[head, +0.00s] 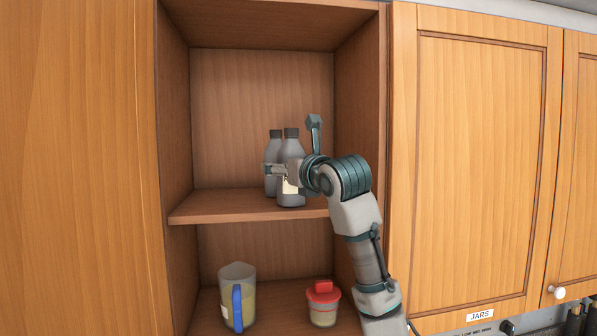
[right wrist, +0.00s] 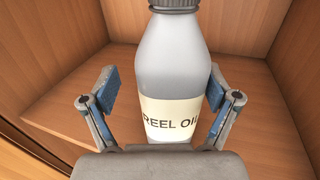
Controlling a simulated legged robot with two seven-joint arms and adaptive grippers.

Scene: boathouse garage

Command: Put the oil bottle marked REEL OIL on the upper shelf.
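The grey REEL OIL bottle (right wrist: 175,75) has a dark cap and a cream label. It stands upright between the fingers of my right gripper (right wrist: 162,88). The fingers are spread: a gap shows on the left side, and the right finger is close to or touching the bottle. In the head view the front bottle (head: 292,150) stands on the upper shelf (head: 225,207), with my right gripper (head: 281,171) partly covering its middle. My left gripper is not in view.
A second grey bottle (head: 272,155) stands just behind and left of the front one. The upper shelf's left part is clear. Below stand a jug with a blue handle (head: 238,305) and a red-lidded jar (head: 323,300). A closed door marked JARS (head: 480,315) is on the right.

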